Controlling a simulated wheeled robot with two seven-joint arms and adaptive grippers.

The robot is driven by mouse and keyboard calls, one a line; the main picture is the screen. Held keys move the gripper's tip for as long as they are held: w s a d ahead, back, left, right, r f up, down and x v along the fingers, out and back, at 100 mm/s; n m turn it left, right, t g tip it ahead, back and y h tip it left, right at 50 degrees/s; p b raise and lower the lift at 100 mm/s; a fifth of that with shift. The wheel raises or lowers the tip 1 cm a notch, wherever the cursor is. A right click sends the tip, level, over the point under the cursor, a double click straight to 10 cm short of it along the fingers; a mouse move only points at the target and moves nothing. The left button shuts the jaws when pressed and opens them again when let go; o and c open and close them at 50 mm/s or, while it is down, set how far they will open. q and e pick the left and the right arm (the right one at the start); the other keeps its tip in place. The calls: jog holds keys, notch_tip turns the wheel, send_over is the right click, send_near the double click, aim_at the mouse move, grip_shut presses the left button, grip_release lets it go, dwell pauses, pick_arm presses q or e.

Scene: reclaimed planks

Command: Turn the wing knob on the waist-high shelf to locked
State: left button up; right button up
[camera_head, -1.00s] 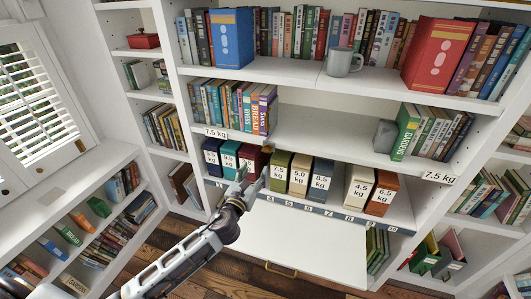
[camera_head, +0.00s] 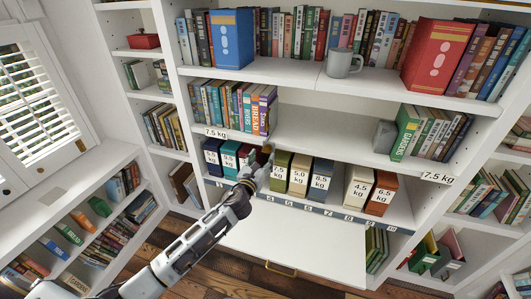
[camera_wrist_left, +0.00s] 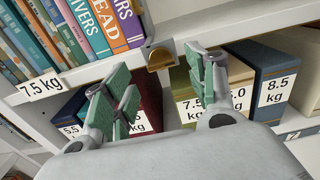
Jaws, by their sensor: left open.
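A small brass-coloured piece that looks like the wing knob (camera_wrist_left: 159,58) is on the front edge of the shelf, between my left fingers in the wrist view. In the head view the knob (camera_head: 268,148) is small, just above my fingertips. My left gripper (camera_wrist_left: 163,88) is open, its green-padded fingers spread to either side below the knob, with no contact visible. In the head view my left gripper (camera_head: 255,172) is in front of the lower row of boxes. I cannot read any lock marking. My right gripper is not in view.
Labelled weight boxes (camera_head: 298,176) stand in a row under the shelf, close behind my fingers. Books (camera_head: 235,105) stand on the shelf to the left of the knob. A white drop-down panel (camera_head: 305,240) lies below. The shelf's middle is clear.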

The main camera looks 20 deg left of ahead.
aim_at(266, 152)
pick_arm(q)
jog(key=shift+w+d, duration=0.1)
jog(key=shift+w, duration=2.3)
jog(key=shift+c, duration=0.5)
jog(key=c, duration=0.9)
